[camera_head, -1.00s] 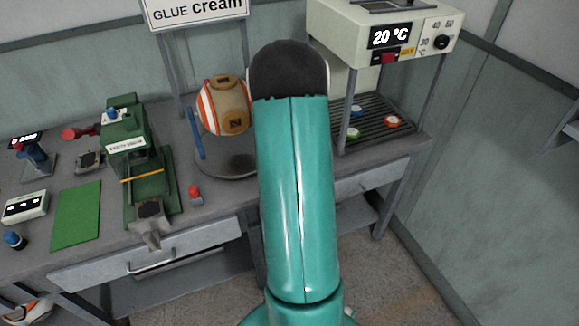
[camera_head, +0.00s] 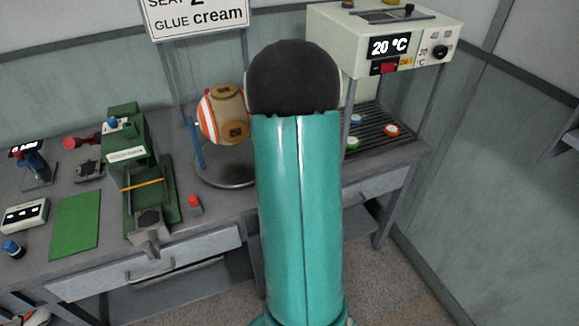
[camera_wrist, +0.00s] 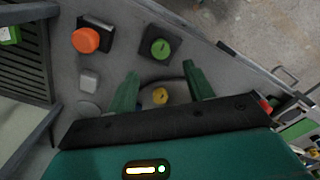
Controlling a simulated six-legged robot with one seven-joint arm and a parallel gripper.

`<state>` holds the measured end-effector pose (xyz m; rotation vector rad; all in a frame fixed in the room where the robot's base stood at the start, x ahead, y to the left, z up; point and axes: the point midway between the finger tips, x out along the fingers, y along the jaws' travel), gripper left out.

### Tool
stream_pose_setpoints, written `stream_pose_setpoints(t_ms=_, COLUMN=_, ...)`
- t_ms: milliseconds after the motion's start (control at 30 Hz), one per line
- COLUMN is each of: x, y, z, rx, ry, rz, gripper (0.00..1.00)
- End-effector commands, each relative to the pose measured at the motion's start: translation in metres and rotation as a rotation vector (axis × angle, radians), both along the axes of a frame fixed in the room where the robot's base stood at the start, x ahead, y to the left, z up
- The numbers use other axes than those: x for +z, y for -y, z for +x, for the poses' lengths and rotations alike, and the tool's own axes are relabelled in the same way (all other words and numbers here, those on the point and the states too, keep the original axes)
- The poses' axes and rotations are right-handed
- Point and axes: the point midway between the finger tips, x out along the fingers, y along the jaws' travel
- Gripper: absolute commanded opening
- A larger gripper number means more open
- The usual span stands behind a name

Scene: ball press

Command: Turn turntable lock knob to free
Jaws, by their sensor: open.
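In the wrist view, my gripper (camera_wrist: 160,70) is open, its two green fingers apart and holding nothing. A small yellow knob-like piece (camera_wrist: 160,96) shows in the gap between the fingers; contact with it cannot be told. A green round knob (camera_wrist: 160,48) with a pointer mark sits on a dark square plate just beyond the fingertips. I see no label saying which is the lock knob. In the head view, the turntable (camera_head: 225,183) carries an orange-and-white striped ball (camera_head: 223,115). My arm hides the gripper and both knobs there.
An orange round button (camera_wrist: 86,40) and a grey square block (camera_wrist: 89,81) lie left of the green knob. A green clamp machine (camera_head: 135,165) and a red button (camera_head: 195,203) stand left of my arm.

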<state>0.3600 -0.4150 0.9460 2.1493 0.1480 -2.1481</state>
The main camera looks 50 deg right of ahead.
Motion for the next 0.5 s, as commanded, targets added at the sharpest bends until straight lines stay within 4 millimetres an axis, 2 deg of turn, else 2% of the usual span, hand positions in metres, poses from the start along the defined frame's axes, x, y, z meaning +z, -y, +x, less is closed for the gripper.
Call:
stream_pose_setpoints(t_ms=100, x=0.023, y=0.000, z=0.000, rx=0.000, ry=0.002, rz=-0.003, gripper=0.52)
stream_pose_setpoints(t_ms=200, x=0.033, y=0.000, z=0.000, rx=-0.001, ry=0.000, rz=0.000, gripper=0.52)
stream_pose_setpoints(t_ms=500, x=0.040, y=0.000, z=0.000, rx=-0.001, ry=0.000, rz=0.000, gripper=0.52)
